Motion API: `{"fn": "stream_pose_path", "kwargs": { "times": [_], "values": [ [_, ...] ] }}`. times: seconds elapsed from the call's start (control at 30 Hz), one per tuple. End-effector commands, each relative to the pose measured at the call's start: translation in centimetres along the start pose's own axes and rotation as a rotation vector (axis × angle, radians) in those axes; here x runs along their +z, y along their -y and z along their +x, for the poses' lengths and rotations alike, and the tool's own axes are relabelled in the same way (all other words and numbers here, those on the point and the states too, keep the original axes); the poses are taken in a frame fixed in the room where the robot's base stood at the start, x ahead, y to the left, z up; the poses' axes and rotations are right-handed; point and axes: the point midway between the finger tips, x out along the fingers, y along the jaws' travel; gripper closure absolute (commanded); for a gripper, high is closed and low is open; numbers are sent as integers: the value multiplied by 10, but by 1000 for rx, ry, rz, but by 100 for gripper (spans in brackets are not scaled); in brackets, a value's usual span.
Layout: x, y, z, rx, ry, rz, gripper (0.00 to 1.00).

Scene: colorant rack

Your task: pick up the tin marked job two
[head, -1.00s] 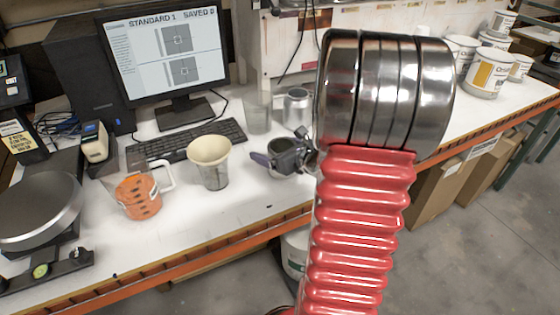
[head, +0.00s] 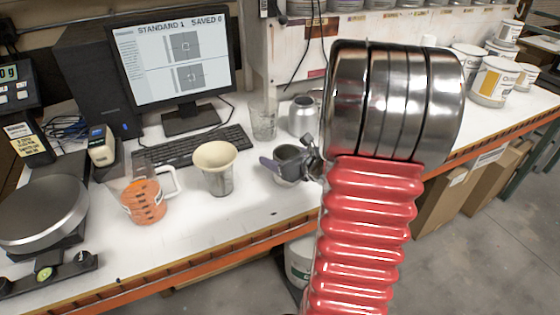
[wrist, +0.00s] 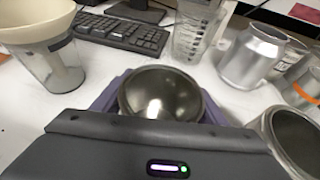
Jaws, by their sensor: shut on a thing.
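My gripper (head: 286,163) has purple-grey fingers and is shut around an open-topped metal tin (wrist: 160,92). The tin is upright between the fingers in the wrist view, with a dark, shiny inside. In the head view its lower side shows just below the fingers. I cannot tell whether its base touches the bench. No job mark is readable on it. A silver can (head: 303,115) stands behind my gripper, and it also shows in the wrist view (wrist: 252,58). Another open tin (wrist: 297,138) is close at the right in the wrist view, partly cut off.
A clear beaker (head: 264,122) stands left of the silver can. A cream paper cone in a clear cup (head: 216,167) and an orange-filled jug (head: 146,203) are to the left. A keyboard (head: 192,147) and monitor (head: 178,60) are behind. The white bench's front edge is clear.

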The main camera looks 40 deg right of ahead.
Motion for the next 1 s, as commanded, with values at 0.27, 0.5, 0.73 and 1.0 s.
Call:
{"fn": "stream_pose_path", "kwargs": {
  "times": [0.27,0.5,0.73,1.0],
  "values": [
    [23,0,-9,-1,4,-4,56],
    [59,0,-24,-1,5,-5,56],
    [85,0,-35,0,2,-3,56],
    [92,-1,-38,1,1,0,56]
  ]
}}
